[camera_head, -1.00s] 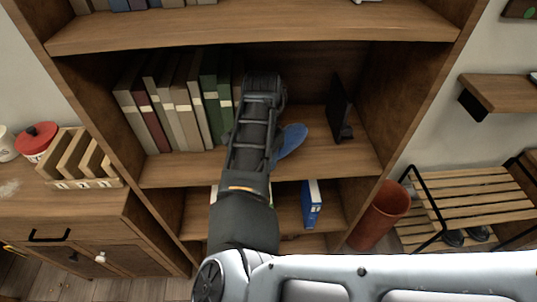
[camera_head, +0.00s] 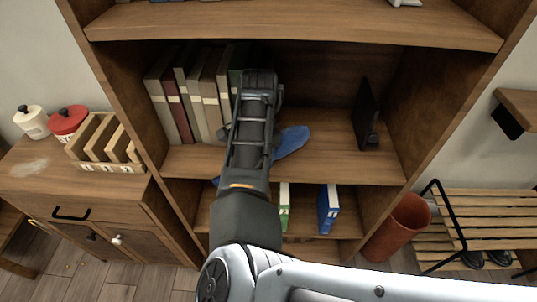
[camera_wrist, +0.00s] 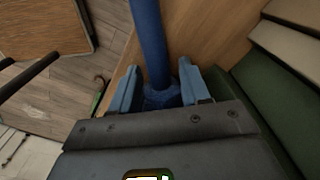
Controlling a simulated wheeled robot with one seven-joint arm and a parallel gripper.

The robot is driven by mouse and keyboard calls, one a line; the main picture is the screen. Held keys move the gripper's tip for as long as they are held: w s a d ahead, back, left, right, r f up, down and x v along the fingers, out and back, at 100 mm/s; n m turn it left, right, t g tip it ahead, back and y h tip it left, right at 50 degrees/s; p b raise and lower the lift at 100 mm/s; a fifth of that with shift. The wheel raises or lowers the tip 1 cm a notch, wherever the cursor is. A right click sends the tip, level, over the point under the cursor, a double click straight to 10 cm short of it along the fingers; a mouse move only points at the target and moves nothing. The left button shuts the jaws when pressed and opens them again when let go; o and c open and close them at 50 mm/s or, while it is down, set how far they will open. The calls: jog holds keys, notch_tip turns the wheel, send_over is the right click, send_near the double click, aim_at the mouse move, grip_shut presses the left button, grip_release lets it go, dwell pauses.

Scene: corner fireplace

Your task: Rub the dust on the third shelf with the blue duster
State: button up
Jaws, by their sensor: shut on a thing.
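The blue duster (camera_head: 291,141) shows to the right of my forearm, over the shelf board (camera_head: 355,163) that carries the books. Another bit of blue shows left of my arm at the board's front edge. In the wrist view, my gripper (camera_wrist: 158,88) is shut on the duster's blue handle (camera_wrist: 150,40), with one finger on each side. My arm hides the gripper in the head view. I cannot make out dust on this shelf, and cannot tell whether the duster touches the board.
Several upright books (camera_head: 183,100) fill the shelf's left part. A dark flat object (camera_head: 366,112) stands at its right. Binders (camera_head: 327,208) stand on the shelf below. A cabinet (camera_head: 60,190) is at left; a reddish bin (camera_head: 398,228) and slatted rack (camera_head: 490,205) are at right.

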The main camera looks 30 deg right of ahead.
aim_at(314, 165)
jog(key=shift+a+p, duration=0.15)
jog(key=shift+p, duration=0.25)
jog(key=shift+c, duration=0.5)
jog(key=shift+s+d+r, duration=0.1)
jog(key=shift+s+d, duration=0.25)
jog(key=shift+d, duration=0.3)
jog(key=shift+s+d, duration=0.6)
jog(key=shift+d, duration=0.3)
jog(key=shift+s+d, duration=0.6)
jog(key=shift+d, duration=0.3)
jog(key=shift+s+d, duration=0.6)
jog(key=shift+d, duration=0.3)
jog(key=shift+s+d, duration=0.75)
jog(key=shift+d, duration=0.3)
jog(key=shift+s+d+f, duration=0.15)
jog(key=shift+s+d, duration=0.4)
jog(key=shift+d, duration=0.2)
jog(key=shift+s+d+f, duration=0.15)
jog(key=shift+s+d, duration=0.35)
jog(key=shift+d, duration=0.25)
jog(key=shift+r, duration=0.1)
jog(key=shift+w+r, duration=0.1)
jog(key=shift+r, duration=2.9)
